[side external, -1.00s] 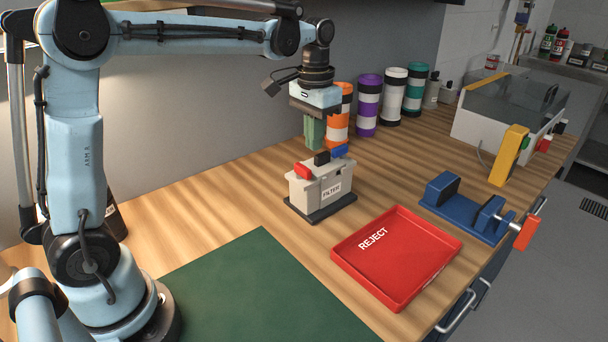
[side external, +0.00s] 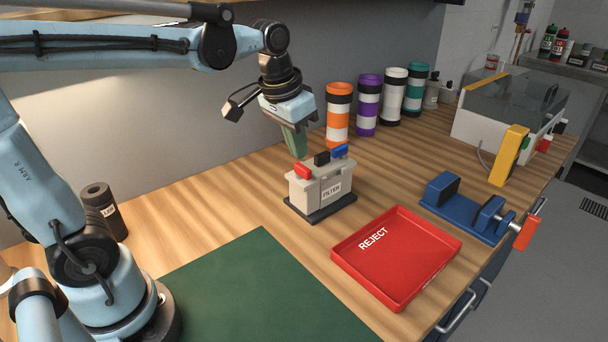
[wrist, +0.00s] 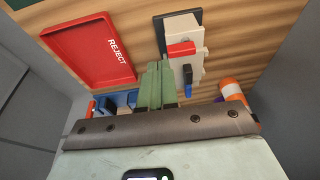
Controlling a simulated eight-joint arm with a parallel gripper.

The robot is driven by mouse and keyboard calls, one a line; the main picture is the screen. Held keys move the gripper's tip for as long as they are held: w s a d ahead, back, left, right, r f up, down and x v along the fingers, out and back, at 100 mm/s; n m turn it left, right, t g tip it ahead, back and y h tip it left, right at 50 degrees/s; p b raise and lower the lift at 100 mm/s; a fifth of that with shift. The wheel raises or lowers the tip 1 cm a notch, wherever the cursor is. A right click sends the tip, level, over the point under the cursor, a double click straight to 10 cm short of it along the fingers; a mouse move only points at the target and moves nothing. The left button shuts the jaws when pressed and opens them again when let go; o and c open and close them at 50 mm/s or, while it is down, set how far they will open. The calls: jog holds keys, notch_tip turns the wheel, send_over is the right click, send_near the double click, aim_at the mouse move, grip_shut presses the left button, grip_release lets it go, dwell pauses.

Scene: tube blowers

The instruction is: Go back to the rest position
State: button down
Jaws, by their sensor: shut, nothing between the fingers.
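My gripper (side external: 295,147) is shut and empty, its green fingers together and tilted, above the wooden bench behind the grey filter box. The fingers also show in the wrist view (wrist: 156,86). The filter box (side external: 320,190) stands upright on its dark base, with a red, a black and a blue knob or lever on top. It shows in the wrist view (wrist: 186,55) right beside the fingers. In the side view the fingertips appear close to the box top; I cannot tell the exact gap.
A red REJECT tray (side external: 396,258) and a blue vise (side external: 468,207) lie to the right. Orange (side external: 339,115), purple (side external: 368,105), white and teal tubes stand at the back. A green mat (side external: 255,295) lies in front, bare. A dark cylinder (side external: 103,210) stands at left.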

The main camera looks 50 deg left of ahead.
jog(key=s+d+f+t, duration=0.2)
jog(key=s+f+t, duration=0.2)
jog(key=s, duration=0.3)
jog(key=shift+s+f, duration=0.2)
jog(key=shift+f, duration=0.3)
